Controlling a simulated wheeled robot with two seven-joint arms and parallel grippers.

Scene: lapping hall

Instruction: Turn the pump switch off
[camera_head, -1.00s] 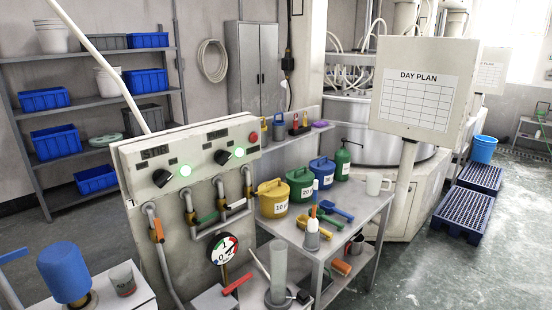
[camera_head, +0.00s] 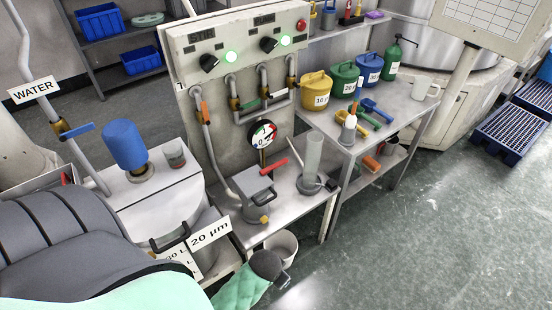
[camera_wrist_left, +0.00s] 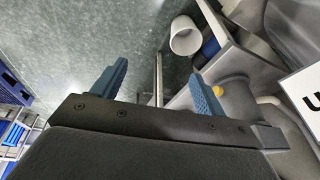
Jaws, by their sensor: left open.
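The control panel (camera_head: 234,44) stands at the upper middle of the head view. It carries a left black rotary switch (camera_head: 209,63) and a right one (camera_head: 268,44), each beside a lit green lamp. My right gripper is not in view.
A red button (camera_head: 301,25) sits right of the switches. Below are pipes with valve handles and a pressure gauge (camera_head: 262,134). A low table holds a clear cylinder (camera_head: 313,156). A white bucket (camera_head: 281,246) stands beneath. A blue-capped item (camera_head: 125,145) stands left.

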